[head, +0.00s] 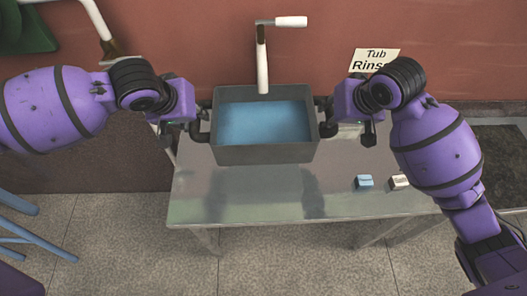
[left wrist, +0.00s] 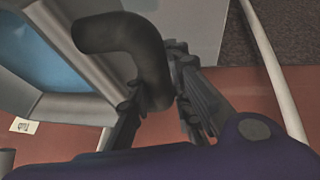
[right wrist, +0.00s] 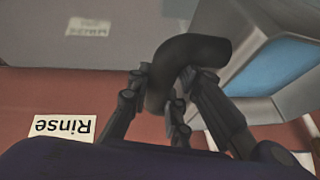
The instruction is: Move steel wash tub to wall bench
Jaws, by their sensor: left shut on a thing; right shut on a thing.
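The steel wash tub (head: 265,154) is a grey rectangular basin with blue water or a blue inside, at the back of a metal bench (head: 240,200) against the red wall. My left gripper (head: 197,122) is shut on the tub's dark left handle (left wrist: 150,60). My right gripper (head: 331,122) is shut on its dark right handle (right wrist: 195,50). The tub looks level; whether its base touches the bench or hangs just above it I cannot tell. The tub's side wall also shows in the right wrist view (right wrist: 235,45).
A white tap (head: 262,65) reaches down close behind the tub's back rim. A blue block (head: 364,183) and a white block (head: 399,181) lie at the bench's right. The bench front is clear. Blue legs (head: 25,230) stand at the lower left.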

